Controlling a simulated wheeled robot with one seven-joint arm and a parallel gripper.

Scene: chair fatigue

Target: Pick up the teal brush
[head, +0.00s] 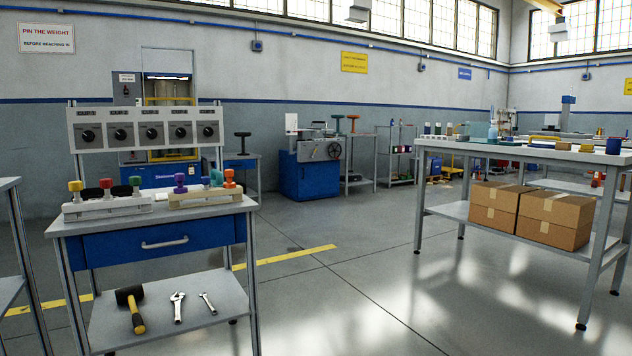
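A small teal-topped piece (216,177), which looks like the teal brush, stands at the right part of the left workbench (150,215). It is in or just behind a pale rack (205,197), between a purple-topped piece (180,182) and an orange one (230,178). Its lower part is partly hidden and too small to make out. My gripper is not in view.
A white rack (108,207) with several coloured knobs stands left of it. A dial panel (145,130) rises behind. A mallet (131,308) and two wrenches lie on the lower shelf. The right table (520,152) holds boxes below. Open floor lies between.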

